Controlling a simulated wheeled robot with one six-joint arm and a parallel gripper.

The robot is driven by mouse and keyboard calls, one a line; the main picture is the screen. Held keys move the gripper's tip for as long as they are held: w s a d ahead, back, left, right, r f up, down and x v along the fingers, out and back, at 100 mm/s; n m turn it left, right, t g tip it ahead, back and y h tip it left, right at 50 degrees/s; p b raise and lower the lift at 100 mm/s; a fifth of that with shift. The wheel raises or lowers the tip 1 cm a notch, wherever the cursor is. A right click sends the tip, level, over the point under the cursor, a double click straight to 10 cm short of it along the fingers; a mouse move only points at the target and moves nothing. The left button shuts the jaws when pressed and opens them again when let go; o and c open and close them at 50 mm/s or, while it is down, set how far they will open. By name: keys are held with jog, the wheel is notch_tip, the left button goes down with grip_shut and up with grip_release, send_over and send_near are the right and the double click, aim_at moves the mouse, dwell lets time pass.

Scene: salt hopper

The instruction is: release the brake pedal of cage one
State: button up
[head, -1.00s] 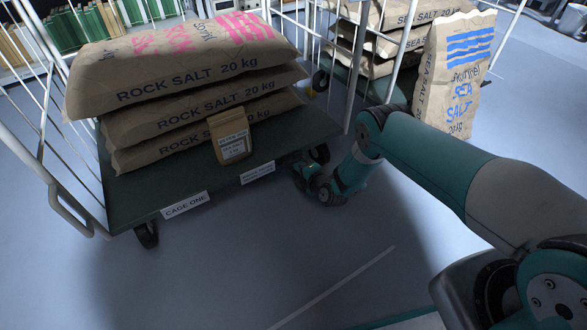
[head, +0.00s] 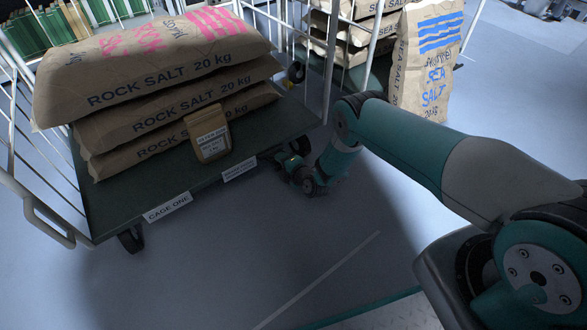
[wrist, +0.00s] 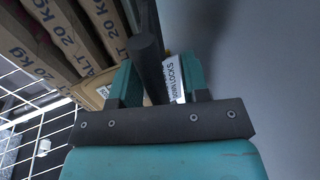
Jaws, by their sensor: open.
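Cage one (head: 100,205) is a white wire cage trolley with a dark green deck and a "CAGE ONE" label (head: 167,207) on its front edge. My gripper (head: 298,174) is low by the deck's front right corner in the head view. In the wrist view, my gripper (wrist: 155,88) is open, with a dark bar (wrist: 148,65) between its teal fingers. The bar may be the brake pedal; I cannot tell whether the fingers touch it. A label reading partly "DOWN LOCKS" (wrist: 174,77) shows behind it. In the head view my gripper hides this spot.
Rock salt sacks (head: 165,95) are stacked on the deck, with a small paper bag (head: 208,134) at its front edge. A second cage with sea salt sacks stands behind, beside an upright sea salt sack (head: 425,60). The floor in front (head: 220,270) is clear.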

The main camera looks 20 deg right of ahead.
jog(key=p+v, duration=1.4)
jog(key=v, duration=0.3)
jog(key=shift+w+d+r, duration=0.1)
